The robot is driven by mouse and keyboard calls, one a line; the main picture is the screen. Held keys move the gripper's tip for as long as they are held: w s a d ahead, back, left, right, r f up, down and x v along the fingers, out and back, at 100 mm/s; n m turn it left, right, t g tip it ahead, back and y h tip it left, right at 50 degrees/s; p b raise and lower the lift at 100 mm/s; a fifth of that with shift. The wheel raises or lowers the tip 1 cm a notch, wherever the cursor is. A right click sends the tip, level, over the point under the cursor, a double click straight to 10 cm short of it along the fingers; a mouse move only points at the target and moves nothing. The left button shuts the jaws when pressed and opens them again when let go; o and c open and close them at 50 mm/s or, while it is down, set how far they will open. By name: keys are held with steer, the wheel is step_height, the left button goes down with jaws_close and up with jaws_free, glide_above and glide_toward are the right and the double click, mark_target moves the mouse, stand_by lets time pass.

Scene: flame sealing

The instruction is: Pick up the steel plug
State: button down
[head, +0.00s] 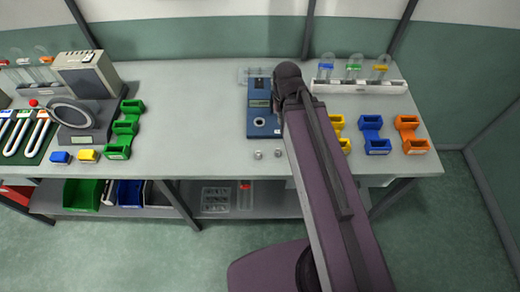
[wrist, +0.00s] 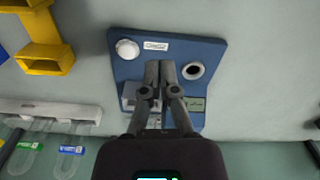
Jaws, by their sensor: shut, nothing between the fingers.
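Two small grey metal pieces stand on the bench in front of the blue device: a left one (head: 258,155) and a right one (head: 278,154). They look like steel plugs, but are too small to tell apart. The blue device (head: 256,98) also shows in the wrist view (wrist: 180,48), with a dark round hole (wrist: 193,70) and a pale round knob (wrist: 127,48). My gripper (wrist: 160,66) is shut and empty above the blue device, between the knob and the hole. In the head view my arm hides the fingers. Neither metal piece shows in the wrist view.
Yellow bins (wrist: 45,58), blue bins (head: 372,135) and orange bins (head: 411,135) stand right of my arm. A white rack (head: 365,87) with glass tubes stands at the back right. Green bins (head: 125,126) and a dark instrument are left. The bench between is clear.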

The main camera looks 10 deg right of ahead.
stand_by(0.4)
steer(key=c, duration=0.7)
jaws_free()
steer(key=shift+o, duration=0.5)
